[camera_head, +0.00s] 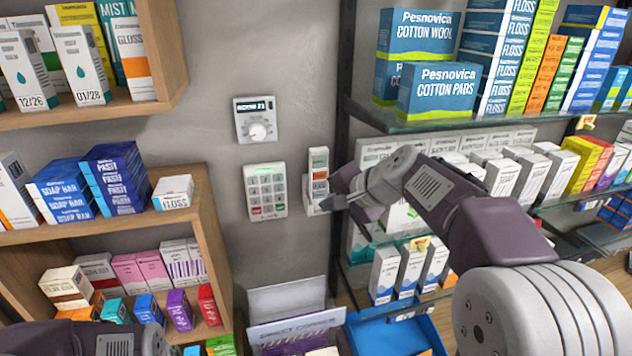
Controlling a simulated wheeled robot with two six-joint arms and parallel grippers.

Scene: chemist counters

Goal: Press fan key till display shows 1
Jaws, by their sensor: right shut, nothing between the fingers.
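Three small devices are on the grey wall. A white wall unit (255,119) has a dark display strip (254,105) and a round dial; its text is too small to read surely. Below it is a keypad (265,191) with grey keys and a small greenish screen. To its right, a slim white handset (318,172) with a small screen and orange marks stands upright in a wall holder. I cannot tell which key is the fan key. My right gripper (331,197) is shut and empty at the handset's right side, overlapping the holder's edge; contact is unclear. My left gripper is out of view.
Wooden shelves (205,245) with boxes stand at the left. Glass shelves (440,122) with many boxes stand at the right, behind my right arm. A blue tray (425,338) and a white open box (290,298) are below. The wall around the devices is bare.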

